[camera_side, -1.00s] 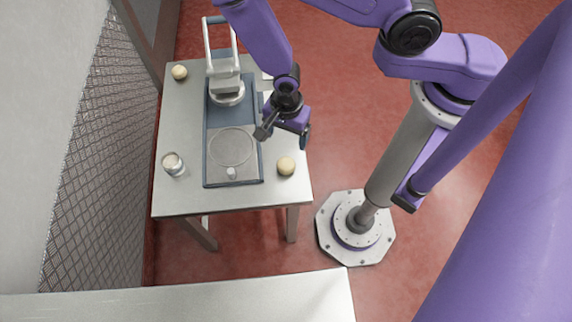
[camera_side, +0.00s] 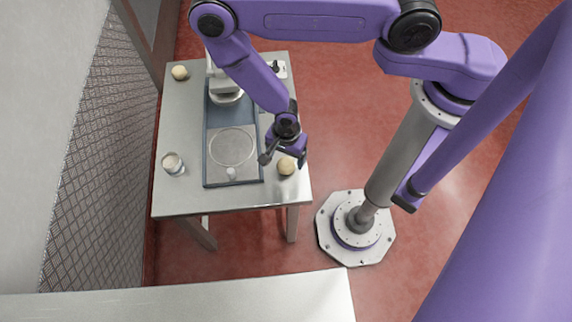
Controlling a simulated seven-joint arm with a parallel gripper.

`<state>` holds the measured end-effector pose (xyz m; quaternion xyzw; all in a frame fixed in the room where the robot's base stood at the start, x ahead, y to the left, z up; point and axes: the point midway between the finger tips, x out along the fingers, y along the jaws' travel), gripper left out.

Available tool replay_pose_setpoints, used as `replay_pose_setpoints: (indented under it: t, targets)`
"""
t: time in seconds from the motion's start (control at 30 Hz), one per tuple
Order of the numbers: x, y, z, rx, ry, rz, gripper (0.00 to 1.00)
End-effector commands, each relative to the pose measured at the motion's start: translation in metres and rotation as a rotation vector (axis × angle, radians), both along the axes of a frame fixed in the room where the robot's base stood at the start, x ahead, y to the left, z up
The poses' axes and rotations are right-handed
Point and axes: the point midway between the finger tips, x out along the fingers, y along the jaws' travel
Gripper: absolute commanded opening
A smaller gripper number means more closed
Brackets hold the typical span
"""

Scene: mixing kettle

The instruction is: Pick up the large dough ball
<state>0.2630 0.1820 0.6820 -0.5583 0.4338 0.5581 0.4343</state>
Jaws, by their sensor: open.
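A pale round dough ball (camera_side: 286,166) sits on the table near its front right corner. A second pale dough ball (camera_side: 180,73), which looks a little smaller, is at the table's back left corner. My gripper (camera_side: 282,158) is open, with its fingers pointing down, just behind and above the front right ball. One finger is to the left of that ball and the other to its right and behind. I cannot tell the exact height of the fingertips above the table.
A blue-grey tray-like base (camera_side: 206,155) with a ringed plate (camera_side: 232,147) lies left of my gripper. A grey-white appliance (camera_side: 226,88) stands at its back, partly hidden by my arm. A small cup (camera_side: 174,164) stands at the left. The table's front strip is clear.

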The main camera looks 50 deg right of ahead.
Motion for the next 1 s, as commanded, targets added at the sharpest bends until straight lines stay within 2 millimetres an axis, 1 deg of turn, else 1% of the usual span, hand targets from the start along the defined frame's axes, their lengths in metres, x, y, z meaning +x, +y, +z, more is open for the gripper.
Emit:
replay_pose_setpoints:
  t: [0.2, 0.33, 0.47, 0.7, 0.77, 0.8, 0.87, 0.9, 1.0]
  targets:
    - [0.0, 0.002, -0.027, -0.001, 0.002, 0.001, 0.83]
    - [0.001, 0.002, -0.041, 0.0, 0.001, -0.001, 0.83]
    - [0.001, 0.003, -0.048, 0.0, 0.0, -0.001, 0.83]
    - [0.001, 0.003, -0.049, 0.0, 0.001, -0.001, 0.83]
    - [0.001, 0.003, -0.049, 0.0, 0.001, 0.0, 0.63]
    - [0.001, 0.003, -0.049, 0.0, 0.001, 0.0, 0.5]
    - [0.001, 0.003, -0.049, 0.0, 0.001, 0.0, 0.31]
    - [0.001, 0.003, -0.048, 0.0, 0.001, 0.0, 0.25]
    - [0.001, 0.003, -0.048, 0.0, 0.001, 0.0, 0.25]
